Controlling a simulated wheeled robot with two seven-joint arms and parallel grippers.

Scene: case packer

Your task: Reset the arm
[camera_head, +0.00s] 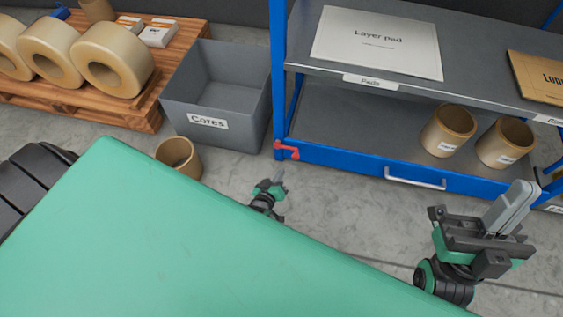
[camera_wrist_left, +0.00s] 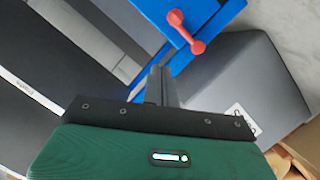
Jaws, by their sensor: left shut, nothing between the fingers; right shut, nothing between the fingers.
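My left gripper (camera_head: 278,180) is in the middle of the head view, beyond the edge of the large green surface, over the grey floor. It is shut and empty. In the left wrist view its shut fingers (camera_wrist_left: 161,86) point toward the blue rack frame. My right gripper (camera_head: 513,207) is at the lower right of the head view, in front of the rack. Its fingers are together, pointing up, with nothing between them. The green surface hides part of my left arm.
A blue rack (camera_head: 340,158) holds a layer pad (camera_head: 378,42) above and two brown cores below. A red handle (camera_head: 287,151) is on its left post. A grey bin (camera_head: 215,136) labelled Cores stands left of it. A brown core (camera_head: 178,157) is on the floor. A wooden pallet (camera_head: 150,112) carries large rolls.

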